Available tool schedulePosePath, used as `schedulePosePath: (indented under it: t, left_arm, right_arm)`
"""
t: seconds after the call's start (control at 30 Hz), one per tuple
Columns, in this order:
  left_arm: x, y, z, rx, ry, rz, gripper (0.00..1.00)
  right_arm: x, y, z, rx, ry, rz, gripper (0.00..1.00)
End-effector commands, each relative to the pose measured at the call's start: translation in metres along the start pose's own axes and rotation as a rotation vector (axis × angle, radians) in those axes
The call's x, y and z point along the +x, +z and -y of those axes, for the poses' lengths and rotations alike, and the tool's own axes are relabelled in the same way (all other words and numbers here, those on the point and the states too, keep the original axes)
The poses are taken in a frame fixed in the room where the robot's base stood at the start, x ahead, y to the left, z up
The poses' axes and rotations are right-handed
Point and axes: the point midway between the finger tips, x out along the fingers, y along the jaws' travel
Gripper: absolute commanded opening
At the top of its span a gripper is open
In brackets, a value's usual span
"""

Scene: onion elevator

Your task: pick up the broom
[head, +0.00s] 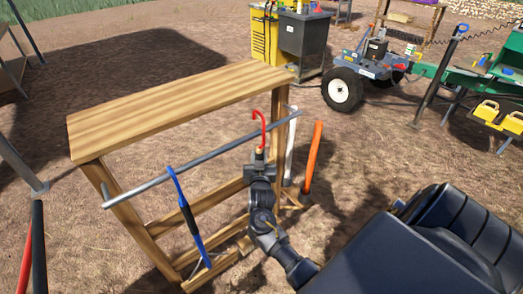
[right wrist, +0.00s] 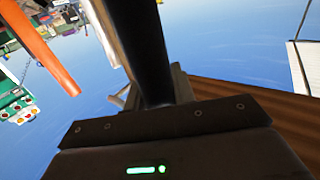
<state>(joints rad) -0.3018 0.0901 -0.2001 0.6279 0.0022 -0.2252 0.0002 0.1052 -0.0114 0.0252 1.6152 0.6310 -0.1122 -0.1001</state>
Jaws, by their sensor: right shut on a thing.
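My right gripper (head: 259,165) is at the front of the rack's metal bar, shut on a dark handle that has a red hooked top (head: 262,128). In the right wrist view the dark handle (right wrist: 146,50) runs between the jaws. Its brush end is not visible, so I cannot confirm from its shape that it is the broom. A tool with a blue hooked top and dark grip (head: 186,212) hangs on the bar to the left. A white handle (head: 291,145) and an orange handle (head: 313,155) stand to the right. My left gripper is not in view.
The wooden rack (head: 180,105) with its metal bar (head: 200,152) stands close in front. A dark bin (head: 303,45), a yellow cabinet (head: 262,35) and a wheeled machine (head: 365,70) stand behind. Bare dirt lies to the right of the rack.

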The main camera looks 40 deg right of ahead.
Motion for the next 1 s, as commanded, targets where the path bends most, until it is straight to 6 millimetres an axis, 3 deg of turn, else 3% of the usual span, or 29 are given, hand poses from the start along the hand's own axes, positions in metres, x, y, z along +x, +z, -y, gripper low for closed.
schedulePosePath:
  t: [0.03,0.4,0.63,1.0]
  left_arm:
    - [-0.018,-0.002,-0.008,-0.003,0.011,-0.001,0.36]
    - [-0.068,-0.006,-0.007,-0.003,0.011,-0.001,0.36]
    - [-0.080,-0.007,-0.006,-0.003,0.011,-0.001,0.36]
    - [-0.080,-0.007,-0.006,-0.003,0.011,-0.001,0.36]
  right_arm:
    - [-0.006,-0.017,0.002,0.003,-0.001,0.000,0.00]
    - [-0.068,-0.043,0.022,0.003,-0.001,0.001,0.00]
    - [-0.088,-0.048,0.027,0.001,0.000,-0.001,0.00]
    - [-0.092,-0.048,0.029,0.001,0.000,-0.001,0.00]
